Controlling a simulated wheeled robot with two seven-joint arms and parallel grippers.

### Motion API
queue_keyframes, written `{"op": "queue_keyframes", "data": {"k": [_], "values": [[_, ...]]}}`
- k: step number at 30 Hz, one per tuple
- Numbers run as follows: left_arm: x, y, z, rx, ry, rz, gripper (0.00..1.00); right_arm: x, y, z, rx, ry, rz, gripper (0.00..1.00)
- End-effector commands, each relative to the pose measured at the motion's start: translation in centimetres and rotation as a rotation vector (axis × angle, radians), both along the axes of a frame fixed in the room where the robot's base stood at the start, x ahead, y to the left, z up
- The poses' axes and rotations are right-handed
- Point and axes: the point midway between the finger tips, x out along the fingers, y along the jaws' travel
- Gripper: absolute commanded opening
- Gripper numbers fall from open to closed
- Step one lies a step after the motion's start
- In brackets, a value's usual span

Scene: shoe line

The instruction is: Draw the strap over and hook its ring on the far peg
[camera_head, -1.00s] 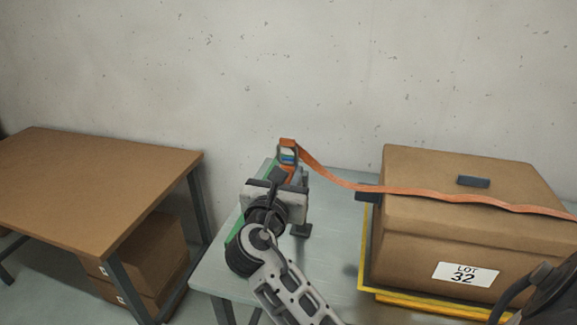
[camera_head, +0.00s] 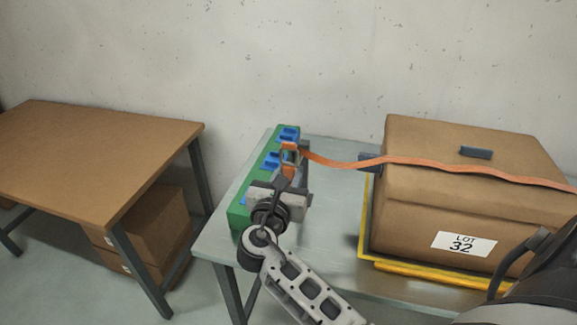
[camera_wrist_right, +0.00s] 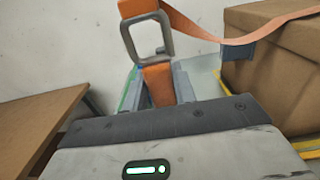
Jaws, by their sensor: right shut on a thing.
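My right gripper (camera_head: 284,178) is shut on the orange tab (camera_wrist_right: 158,85) below the strap's grey ring (camera_wrist_right: 147,38). The ring stands above the fingers and also shows in the head view (camera_head: 290,153). The orange strap (camera_head: 430,166) runs from the ring to the right, sagging slightly, then across the top of the carton (camera_head: 480,225). The ring is held above or in front of a green block (camera_head: 240,212) with blue parts (camera_head: 288,133) at the table's left end. Which part is the far peg I cannot tell. My left gripper is not in view.
The carton, marked LOT 32, sits in a yellow-edged frame (camera_head: 400,272) on the grey table (camera_head: 335,240). A dark bracket (camera_head: 370,163) juts from its left side. A brown table (camera_head: 90,160) stands at left, with a gap between the tables.

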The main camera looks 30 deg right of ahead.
Motion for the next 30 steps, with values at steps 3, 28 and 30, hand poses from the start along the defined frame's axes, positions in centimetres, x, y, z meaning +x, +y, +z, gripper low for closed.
{"op": "queue_keyframes", "data": {"k": [3,28,30], "values": [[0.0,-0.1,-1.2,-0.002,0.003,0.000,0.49,0.0,0.0,-1.4,0.000,-0.001,0.000,0.03],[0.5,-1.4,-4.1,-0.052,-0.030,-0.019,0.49,0.0,0.0,-8.0,0.000,-0.001,0.000,0.03],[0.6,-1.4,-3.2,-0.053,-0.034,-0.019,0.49,0.5,-0.6,-7.4,-0.002,-0.002,-0.001,0.03]]}}
